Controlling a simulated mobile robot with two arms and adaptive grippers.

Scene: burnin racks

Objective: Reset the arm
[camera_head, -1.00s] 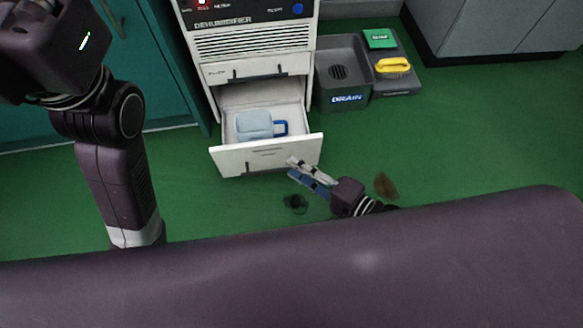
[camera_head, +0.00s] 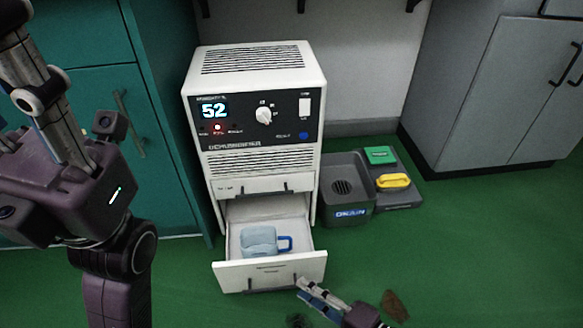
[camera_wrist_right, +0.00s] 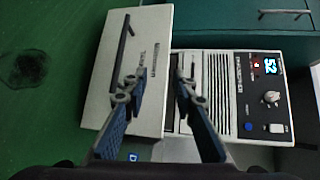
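My right gripper (camera_head: 320,298) shows low in the head view, just in front of the open lower drawer (camera_head: 268,277) of the white dehumidifier (camera_head: 255,130). In the right wrist view its two blue-padded fingers (camera_wrist_right: 160,92) stand apart with nothing between them, and the drawer front (camera_wrist_right: 125,75) lies beyond them. My left arm stands raised at the left edge of the head view. The left gripper's fingertips cannot be made out there. A clear container with a blue handle (camera_head: 259,241) sits in the drawer.
A grey drain bin (camera_head: 345,212) stands right of the dehumidifier, beside a tray with a yellow brush (camera_head: 393,181) and a green box (camera_head: 380,155). Teal cabinets (camera_head: 90,80) are at left, grey cabinets (camera_head: 490,90) at right. Dark and brown stains (camera_head: 395,305) mark the green floor (camera_head: 470,240).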

